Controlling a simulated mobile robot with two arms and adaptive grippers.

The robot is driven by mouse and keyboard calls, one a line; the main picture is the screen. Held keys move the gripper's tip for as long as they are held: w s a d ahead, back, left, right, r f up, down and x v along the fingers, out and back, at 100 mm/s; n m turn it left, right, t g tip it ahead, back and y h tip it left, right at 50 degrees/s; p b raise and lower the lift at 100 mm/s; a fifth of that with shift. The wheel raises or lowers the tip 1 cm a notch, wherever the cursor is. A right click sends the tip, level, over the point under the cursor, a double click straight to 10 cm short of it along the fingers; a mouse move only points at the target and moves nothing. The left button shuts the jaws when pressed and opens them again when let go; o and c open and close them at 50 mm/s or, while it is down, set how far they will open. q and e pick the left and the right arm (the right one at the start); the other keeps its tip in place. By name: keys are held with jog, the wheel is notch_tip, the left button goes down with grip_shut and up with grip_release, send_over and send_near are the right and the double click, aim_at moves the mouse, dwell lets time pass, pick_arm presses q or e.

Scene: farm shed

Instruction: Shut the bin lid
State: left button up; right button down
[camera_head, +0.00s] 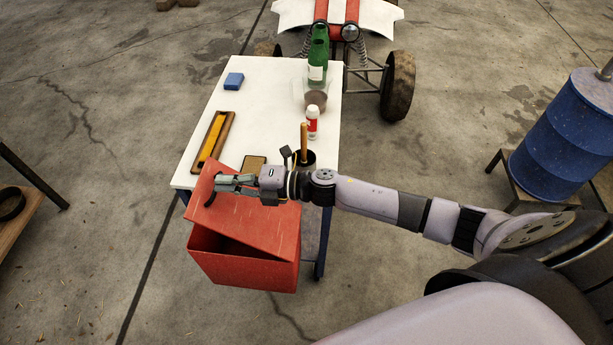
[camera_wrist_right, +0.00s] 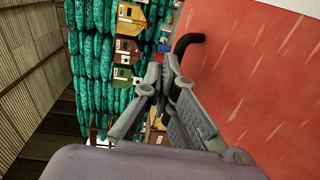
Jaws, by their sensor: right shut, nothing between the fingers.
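The red bin (camera_head: 240,272) stands on the floor at the near end of the white table. Its red lid (camera_head: 250,228) is tilted partly open, with a dark gap showing between lid and bin. A black handle (camera_head: 208,198) is at the lid's left edge. My right gripper (camera_head: 217,182) is shut and empty, reaching over the lid near the handle. In the right wrist view the gripper (camera_wrist_right: 165,68) is beside the red lid face (camera_wrist_right: 265,75), close to the black handle (camera_wrist_right: 188,42); I cannot tell whether they touch. My left gripper is out of view.
The white table (camera_head: 262,105) holds a green bottle (camera_head: 317,62), a white bottle with a red label (camera_head: 312,122), a blue block (camera_head: 234,81) and a wooden tray (camera_head: 212,142). Floor left of the bin is clear.

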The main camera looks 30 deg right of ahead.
aim_at(219, 195)
jog(key=shift+g+h, duration=0.4)
jog(key=shift+h, duration=0.2)
jog(key=w+a+f, duration=0.1)
jog(key=f, duration=0.1)
jog(key=w+a+f+b, duration=0.1)
jog(key=a+f, duration=0.1)
jog(key=w+a+f+b, duration=0.1)
jog(key=a+f, duration=0.1)
jog(key=shift+w+f, duration=0.1)
jog(key=w+a+f+b, duration=0.2)
jog(key=a+f+b, duration=0.1)
jog(key=f+b, duration=0.4)
jog(key=shift+w+a+f, duration=0.25)
jog(key=shift+a+f, duration=0.1)
jog(key=shift+f, duration=0.75)
jog(key=shift+r, duration=0.1)
